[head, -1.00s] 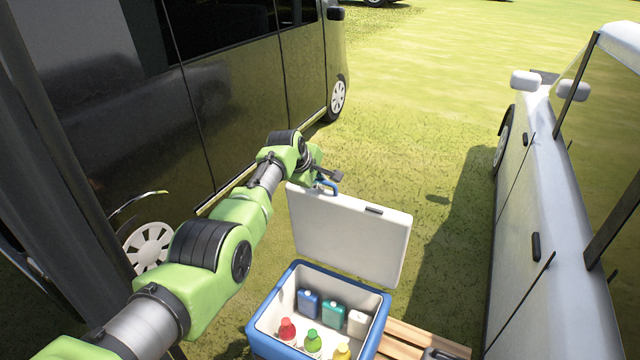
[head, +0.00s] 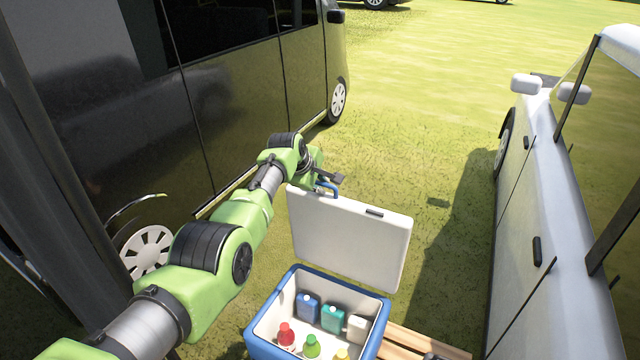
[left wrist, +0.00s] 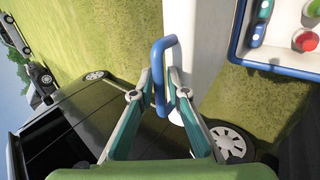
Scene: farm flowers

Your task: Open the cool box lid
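The cool box (head: 374,338) is blue with a white inside and stands at the bottom middle of the head view. Its white lid (head: 345,240) stands raised, roughly upright, at the far edge, so the box is open. Bottles with red, green and yellow caps and blue, teal and white containers show inside. The lid's blue handle (left wrist: 158,82) is at its upper left corner in the head view. My left gripper (head: 330,183) is at this handle; in the left wrist view its fingers (left wrist: 160,88) close on the handle from both sides. My right gripper is not seen.
A dark van (head: 240,100) stands close on the left, near my left arm. A white vehicle (head: 525,210) stands on the right. A wooden pallet (head: 405,340) shows beside the box. Open grass (head: 430,110) lies beyond the lid.

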